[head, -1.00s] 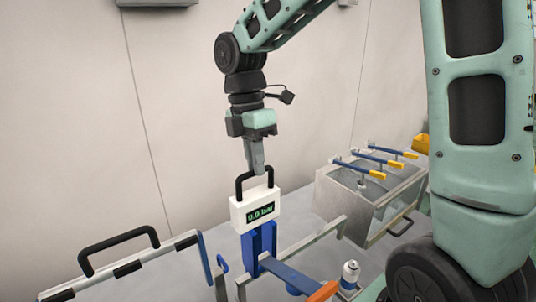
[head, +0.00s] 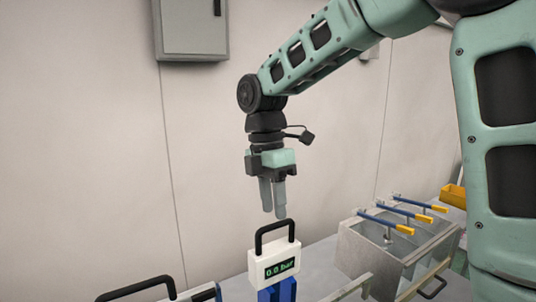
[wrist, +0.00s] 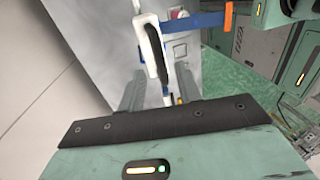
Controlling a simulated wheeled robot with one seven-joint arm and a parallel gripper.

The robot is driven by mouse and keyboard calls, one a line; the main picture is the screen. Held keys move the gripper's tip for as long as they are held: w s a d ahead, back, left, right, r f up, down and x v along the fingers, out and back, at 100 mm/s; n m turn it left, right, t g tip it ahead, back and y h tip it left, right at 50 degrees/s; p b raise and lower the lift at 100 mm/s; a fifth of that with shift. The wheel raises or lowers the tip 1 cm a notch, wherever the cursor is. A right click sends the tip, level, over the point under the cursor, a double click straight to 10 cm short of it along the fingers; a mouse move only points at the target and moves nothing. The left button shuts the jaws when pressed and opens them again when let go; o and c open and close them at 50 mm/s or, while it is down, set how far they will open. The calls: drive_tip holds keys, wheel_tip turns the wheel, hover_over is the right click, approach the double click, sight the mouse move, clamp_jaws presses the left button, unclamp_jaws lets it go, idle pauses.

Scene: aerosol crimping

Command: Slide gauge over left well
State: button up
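The gauge (head: 274,262) is a white box with a black loop handle and a green "0.0 bar" display. It stands on a blue support (head: 277,290) at the bottom of the head view. My gripper (head: 274,215) points down just above the handle, its fingers apart and empty. In the wrist view the white gauge and its dark handle (wrist: 153,48) show beyond and between my open fingers (wrist: 158,92). I cannot make out the left well in the views now.
A metal tank (head: 385,250) with several blue, yellow-tipped levers stands to the right. A black handle on a rail (head: 137,289) is at the lower left. A blue bar with an orange end (wrist: 227,16) lies beyond the gauge in the wrist view. A wall cabinet (head: 190,27) hangs behind.

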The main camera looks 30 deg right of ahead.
wheel_tip(320, 180, up, 14)
drive_tip(key=w+b, duration=0.1)
drive_tip(key=w, duration=0.2)
drive_tip(key=shift+r+b, duration=0.25)
drive_tip(key=shift+b, duration=0.15)
